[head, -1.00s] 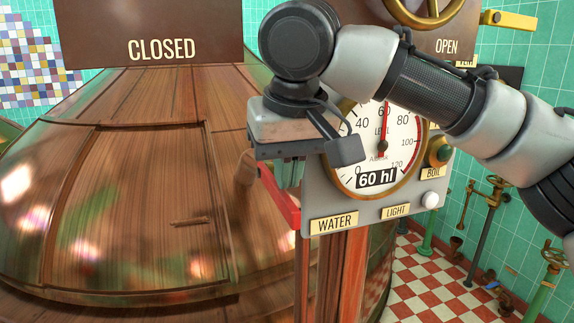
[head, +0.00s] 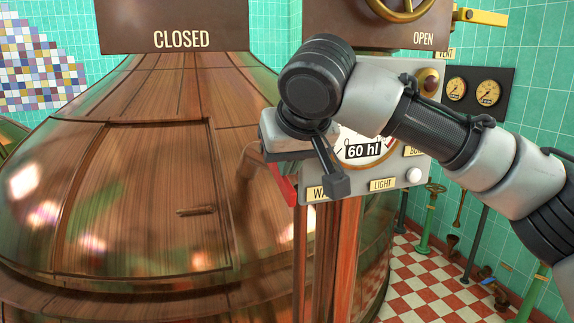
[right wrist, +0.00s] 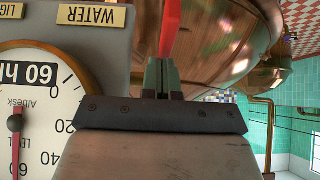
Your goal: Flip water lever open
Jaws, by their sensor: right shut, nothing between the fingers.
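The red water lever (head: 284,187) sticks out at the left edge of the grey control panel, beside the partly covered WATER label (head: 317,194). In the right wrist view the lever (right wrist: 170,28) shows as a red bar just past my fingertips, with the upside-down WATER label (right wrist: 91,16) to its left. My right gripper (right wrist: 161,75) is shut and empty, its fingers close to the lever. I cannot tell whether they touch it. In the head view my right gripper (head: 278,168) hangs over the lever's upper part, its fingers mostly hidden. My left gripper is not in view.
The big copper kettle (head: 150,190) fills the left, its hatch under a CLOSED sign (head: 180,38). The round gauge (head: 368,150) reads 60 hl, partly behind my right arm. A white LIGHT button (head: 413,175) is at the panel's lower right. Pipes and valves stand along the tiled wall.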

